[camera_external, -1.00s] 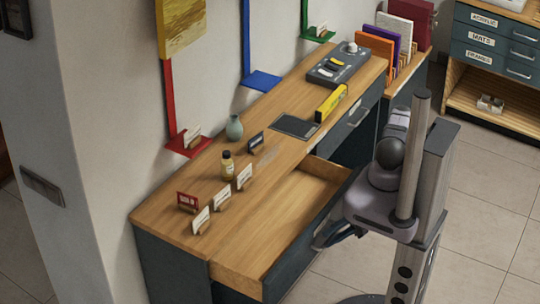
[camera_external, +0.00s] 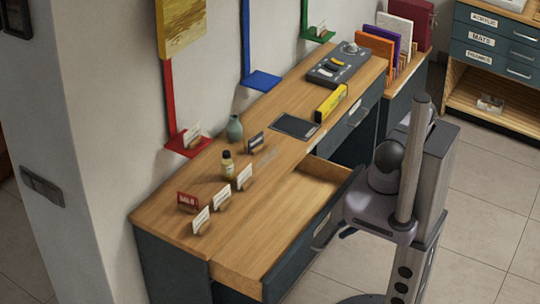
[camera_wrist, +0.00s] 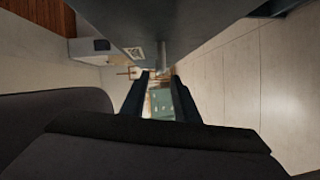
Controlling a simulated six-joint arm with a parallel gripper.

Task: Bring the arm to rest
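My gripper (camera_wrist: 160,84) shows in the wrist view as two dark fingers with a clear gap between them. It is open, with nothing held between the fingers. The desk drawer (camera_external: 300,205) is pulled out and looks empty. Its handle (camera_external: 322,236) is on the dark front, just left of my arm, and my gripper is not on it.
Tiled floor (camera_external: 480,230) lies open to the right.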

